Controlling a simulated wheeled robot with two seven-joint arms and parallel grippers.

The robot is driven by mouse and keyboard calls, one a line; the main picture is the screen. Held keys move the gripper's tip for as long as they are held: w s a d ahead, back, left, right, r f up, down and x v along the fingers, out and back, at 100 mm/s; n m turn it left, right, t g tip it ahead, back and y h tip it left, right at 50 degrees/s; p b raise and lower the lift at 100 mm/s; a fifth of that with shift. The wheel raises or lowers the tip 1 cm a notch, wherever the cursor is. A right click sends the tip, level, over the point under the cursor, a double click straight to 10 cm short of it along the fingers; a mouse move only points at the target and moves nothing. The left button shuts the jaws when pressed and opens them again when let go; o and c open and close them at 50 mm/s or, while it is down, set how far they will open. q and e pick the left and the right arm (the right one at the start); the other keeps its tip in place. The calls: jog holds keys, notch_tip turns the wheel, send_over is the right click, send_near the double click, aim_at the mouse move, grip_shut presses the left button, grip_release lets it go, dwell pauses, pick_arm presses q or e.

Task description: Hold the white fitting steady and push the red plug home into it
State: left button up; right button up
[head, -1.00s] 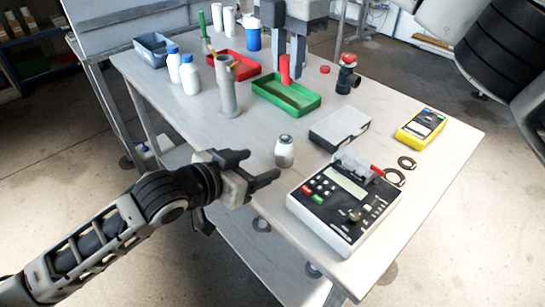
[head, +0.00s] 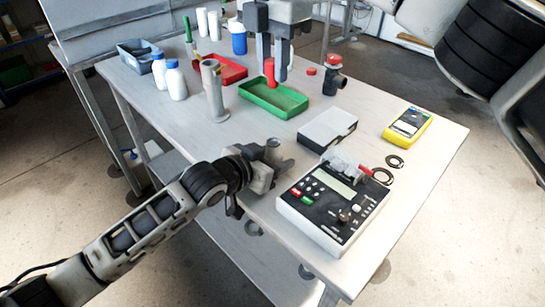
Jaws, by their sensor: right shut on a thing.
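My right gripper (head: 273,68), reaching in from the top, is shut on the red plug (head: 269,73). It holds the plug upright above or just behind the green tray.
The green tray (head: 299,105) lies mid-table, with a red tray (head: 237,75) behind it. A grey tube (head: 213,98) stands to the left. A control box (head: 310,222), grey-topped case (head: 327,127) and yellow meter (head: 409,124) lie to the right. Bottles (head: 175,83) stand at back left.

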aim_at(274, 86)
pick_arm(q)
jog(key=c, duration=0.7)
pick_arm(e)
jog(key=shift+n, duration=0.7)
notch_tip(274, 86, down, 6)
jog(key=shift+r, duration=0.1)
jog(key=shift+f, duration=2.85)
